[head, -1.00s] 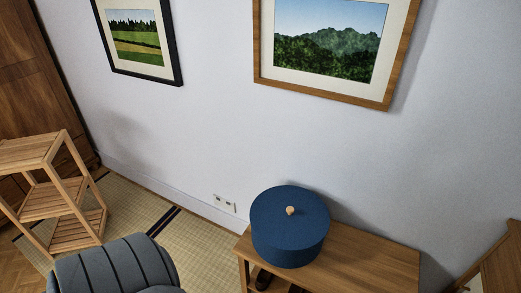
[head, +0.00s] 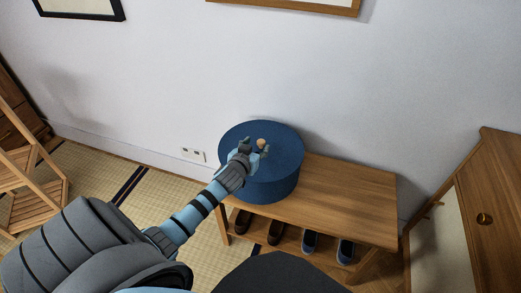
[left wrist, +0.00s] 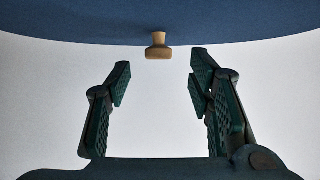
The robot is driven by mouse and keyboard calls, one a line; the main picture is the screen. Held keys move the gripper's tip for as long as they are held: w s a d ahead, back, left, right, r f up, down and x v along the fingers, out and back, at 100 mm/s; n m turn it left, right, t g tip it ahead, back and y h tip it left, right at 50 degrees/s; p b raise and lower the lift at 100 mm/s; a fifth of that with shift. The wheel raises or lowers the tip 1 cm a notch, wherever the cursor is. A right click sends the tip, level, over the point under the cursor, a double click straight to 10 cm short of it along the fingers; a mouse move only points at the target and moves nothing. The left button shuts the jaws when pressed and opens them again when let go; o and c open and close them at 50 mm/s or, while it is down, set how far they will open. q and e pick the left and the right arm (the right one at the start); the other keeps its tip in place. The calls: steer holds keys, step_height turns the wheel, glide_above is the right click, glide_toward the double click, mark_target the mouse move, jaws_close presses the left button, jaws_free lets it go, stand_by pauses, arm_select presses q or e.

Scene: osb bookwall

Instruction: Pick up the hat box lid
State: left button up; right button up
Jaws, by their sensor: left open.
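The round dark blue hat box (head: 275,188) stands at the left end of the wooden bench. Its flat blue lid (head: 284,134) is on it, with a small light wooden knob (head: 262,143) in the middle. My left gripper (head: 257,149) is open over the lid, with its fingertips close to the knob. In the left wrist view, the knob (left wrist: 158,46) shows just past the two open fingertips (left wrist: 160,75), roughly midway between them. The lid (left wrist: 160,20) fills the top edge there. Nothing is between the jaws. My right gripper is not in view.
The bench top (head: 350,195) is bare right of the box, and several shoes (head: 311,242) sit on its lower shelf. A wall stands close behind. A wooden cabinet (head: 495,190) is at right, a slatted wooden rack (head: 35,205) at left.

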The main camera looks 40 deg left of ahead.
mark_target(260, 143)
arm_select(q)
steer(key=b+x, duration=0.1)
steer(key=x, duration=0.2)
steer(key=shift+w+f, duration=0.25)
steer(key=shift+w, duration=0.1)
steer(key=shift+s+r, duration=0.1)
jaws_close()
